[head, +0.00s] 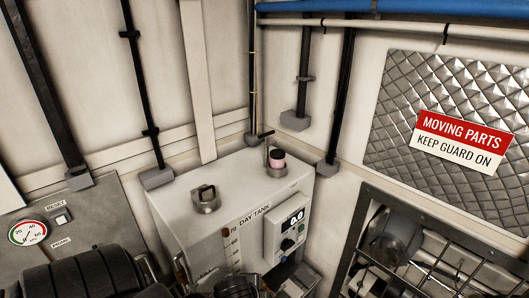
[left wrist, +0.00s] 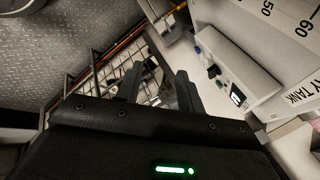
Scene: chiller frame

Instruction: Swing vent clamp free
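The white day tank (head: 238,177) stands in the middle of the head view. On its top are a metal cap with a dark handle (head: 205,197) and, at the back, a short vent fitting with a pink top (head: 277,158). A small dark lever (head: 265,135) shows beside that fitting; I cannot tell for sure whether it is the vent clamp. In the left wrist view my left gripper (left wrist: 158,90) has its two dark fingers apart, with nothing between them. It is near the tank's control panel (left wrist: 222,75), away from the top fittings. My right gripper is not identifiable.
The control panel (head: 287,227) juts from the tank's right face. A caged machine bay (head: 420,255) and a "Moving parts" sign (head: 460,140) are at right. Vertical pipes (head: 146,90) line the walls. A gauge (head: 28,232) is at left. Space above the tank is clear.

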